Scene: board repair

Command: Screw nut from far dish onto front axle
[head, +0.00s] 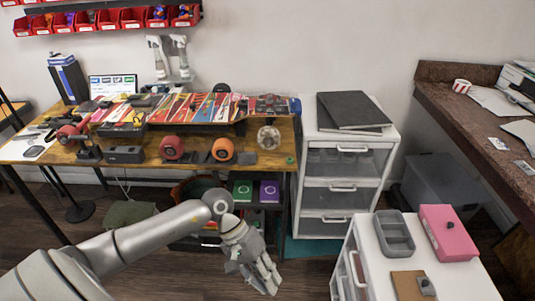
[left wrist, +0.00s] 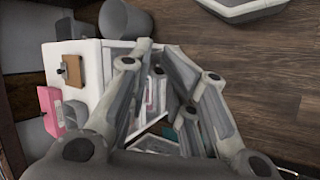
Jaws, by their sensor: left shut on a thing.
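My left gripper (head: 270,276) hangs in front of the workbench and left of the near white cabinet. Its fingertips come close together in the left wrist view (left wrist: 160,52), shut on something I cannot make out. A grey dish (head: 394,250) with compartments sits on the near cabinet, to the right of the gripper and apart from it. I cannot pick out a nut in the dish or the front axle. A red wheel (head: 171,148) and an orange wheel (head: 222,150) stand at the workbench's front. My right gripper is not in view.
The near white cabinet (head: 452,286) also bears a pink box (head: 447,240) and a brown board (head: 406,286). A white drawer unit (head: 309,110) stands beside the cluttered workbench (head: 55,153). A dark-topped counter (head: 445,85) runs along the right. Wooden floor around the gripper looks clear.

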